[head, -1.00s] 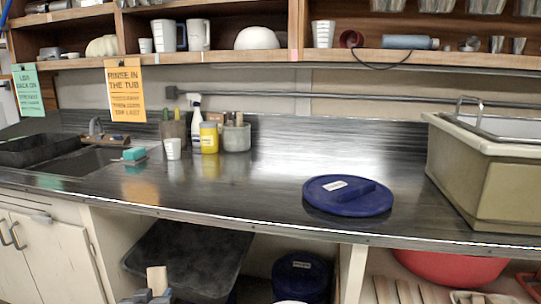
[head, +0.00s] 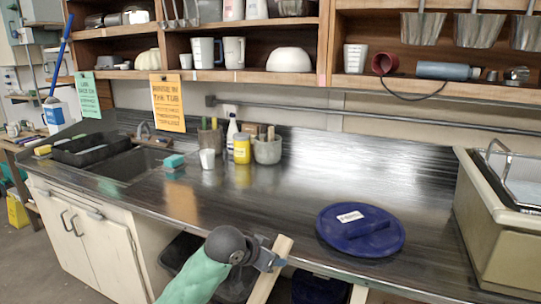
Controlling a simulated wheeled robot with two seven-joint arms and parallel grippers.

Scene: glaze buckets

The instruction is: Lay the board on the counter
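The board (head: 265,276) is a narrow, pale wooden piece seen nearly edge-on, tilted, at the bottom centre of the head view. My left gripper (head: 276,262) is shut on it near its upper end and holds it in front of the counter's front edge. The board's lower end runs out of the picture. The dark, glossy counter (head: 290,205) runs across the view. My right gripper is not in view.
A blue lid (head: 350,240) lies on the counter at right, beside a beige tub (head: 490,225). A white cup (head: 207,159), a yellow jar (head: 242,148) and a grey crock (head: 267,150) stand at the back. The counter between crock and lid is clear. A sink (head: 125,165) is at left.

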